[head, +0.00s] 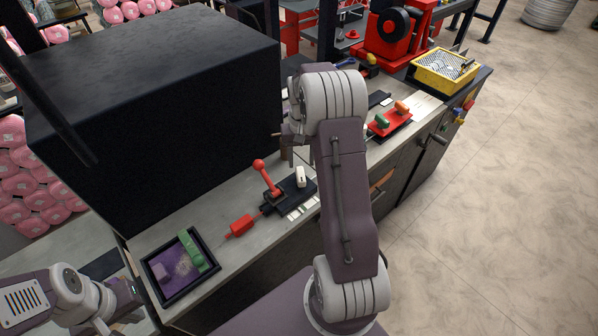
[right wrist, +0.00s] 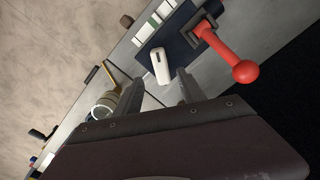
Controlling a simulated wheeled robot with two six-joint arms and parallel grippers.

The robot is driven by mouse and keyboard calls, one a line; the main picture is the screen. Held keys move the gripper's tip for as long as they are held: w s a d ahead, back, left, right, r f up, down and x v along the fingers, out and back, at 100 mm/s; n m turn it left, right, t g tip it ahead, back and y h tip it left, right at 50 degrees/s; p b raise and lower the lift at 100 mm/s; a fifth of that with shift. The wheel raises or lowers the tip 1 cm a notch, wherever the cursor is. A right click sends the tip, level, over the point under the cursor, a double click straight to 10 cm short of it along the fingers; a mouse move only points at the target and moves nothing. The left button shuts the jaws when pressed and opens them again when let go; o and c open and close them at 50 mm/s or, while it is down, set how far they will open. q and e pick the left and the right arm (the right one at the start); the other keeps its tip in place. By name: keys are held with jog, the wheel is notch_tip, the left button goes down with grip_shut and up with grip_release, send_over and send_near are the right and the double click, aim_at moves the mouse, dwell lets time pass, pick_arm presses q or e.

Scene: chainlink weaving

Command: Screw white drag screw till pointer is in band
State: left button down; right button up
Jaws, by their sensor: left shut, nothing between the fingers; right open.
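The white drag screw (head: 300,177) is a small white knob standing on a black base plate (head: 284,196) beside a red ball lever (head: 268,176). In the right wrist view the white screw (right wrist: 160,66) lies just beyond my fingertips, apart from them. My right gripper (right wrist: 157,92) is open and empty; in the head view it hangs above and behind the screw, partly hidden by my arm. My left gripper (head: 132,298) is shut and empty at lower left, near the dark tray. The pointer and band are too small to make out.
A red handle (head: 240,226) lies left of the plate. A dark tray (head: 150,267) holds a green block. A big black box (head: 150,100) stands behind. White tiles (right wrist: 150,27) line the plate's edge. A red tray (head: 388,125) sits farther right on the bench.

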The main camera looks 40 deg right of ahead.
aim_at(301, 174)
notch_tip(301, 174, down, 6)
jog(key=shift+w+f+p, duration=0.1)
jog(key=shift+f+p, duration=0.05)
jog(key=shift+p, duration=0.55)
jog(key=shift+f, duration=0.35)
jog(key=shift+a, duration=0.1)
grip_shut()
jog(key=shift+n, duration=1.6)
grip_release()
